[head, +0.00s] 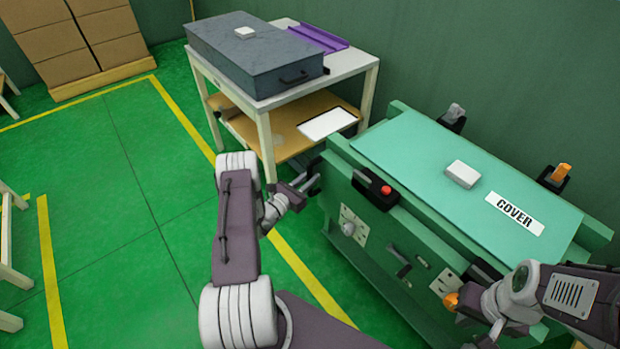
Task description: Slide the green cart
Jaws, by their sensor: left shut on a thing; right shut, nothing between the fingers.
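The green cart (385,255) stands at the right, with a lighter green top panel (420,150) labelled COVER. A white block lies on the panel. A red button (386,190) and several knobs and plates sit on its front side. My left gripper (306,184) is at the cart's left end, shut on what looks like a dark bar handle there; the grip is partly hidden by the fingers. My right gripper (480,303) is low at the cart's front right, near an orange knob (451,301). It is shut and empty; its fingertips are hard to make out.
A white table (350,62) with a grey case (250,60) and a purple tray (318,38) stands behind the cart's left end, close to it. Cartons (75,40) stand at the back left.

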